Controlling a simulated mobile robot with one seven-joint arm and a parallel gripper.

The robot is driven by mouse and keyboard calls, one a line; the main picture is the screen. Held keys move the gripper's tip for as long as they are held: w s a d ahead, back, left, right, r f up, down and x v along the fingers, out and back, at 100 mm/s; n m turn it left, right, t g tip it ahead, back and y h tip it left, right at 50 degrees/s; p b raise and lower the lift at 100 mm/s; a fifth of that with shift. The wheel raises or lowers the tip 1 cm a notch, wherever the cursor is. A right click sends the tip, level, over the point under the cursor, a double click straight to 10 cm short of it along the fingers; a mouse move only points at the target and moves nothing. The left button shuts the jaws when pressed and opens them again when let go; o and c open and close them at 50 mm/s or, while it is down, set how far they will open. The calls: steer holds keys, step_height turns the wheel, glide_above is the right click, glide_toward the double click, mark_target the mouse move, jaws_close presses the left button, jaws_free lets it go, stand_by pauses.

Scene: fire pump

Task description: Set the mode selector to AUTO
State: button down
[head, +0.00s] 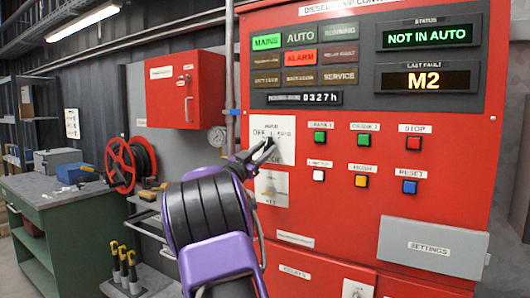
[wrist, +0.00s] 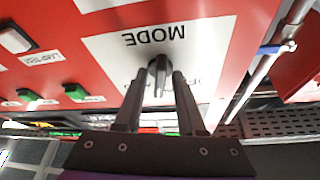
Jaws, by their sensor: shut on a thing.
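The mode selector is a dark knob (wrist: 158,68) on a white plate (head: 284,130) on the red pump control panel. In the wrist view the plate is upside down, with the word MODE and part of OFF readable. My gripper (wrist: 157,80) has one dark finger on each side of the knob and is shut on it. In the head view my gripper (head: 264,152) reaches the plate from the lower left, and its fingers partly cover the knob and lettering. I cannot tell exactly where the knob points. The status display (head: 427,35) reads NOT IN AUTO.
A second white plate (head: 270,188) sits just below. Green buttons (head: 320,137), a red STOP button (head: 413,143) and other buttons lie to the right. A vertical pipe (head: 230,75) runs along the panel's left edge. A red hose reel (head: 130,165) and workbench stand further left.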

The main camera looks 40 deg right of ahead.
steer(key=shift+w+r+m+g+p, duration=0.1)
steer(key=shift+m+g+p, duration=0.2)
steer(key=shift+m+g, duration=0.9)
steer(key=shift+w+m+g+p, duration=0.1)
steer(key=shift+m+g+p, duration=0.25)
steer(key=shift+m, duration=1.6)
steer(key=shift+r+m+g+p, duration=0.1)
steer(key=shift+m+g+p, duration=0.15)
steer(key=shift+m+g, duration=0.95)
steer(key=shift+m+t+y, duration=0.3)
steer(key=shift+m+t, duration=0.05)
steer(key=shift+m, duration=0.1)
steer(key=shift+a, duration=0.1)
steer(key=c, duration=0.9)
jaws_free()
steer(key=shift+o, duration=0.2)
steer(key=v, duration=1.7)
steer(key=shift+a+b, duration=0.2)
steer(key=shift+b, duration=0.15)
steer(key=shift+f, duration=0.1)
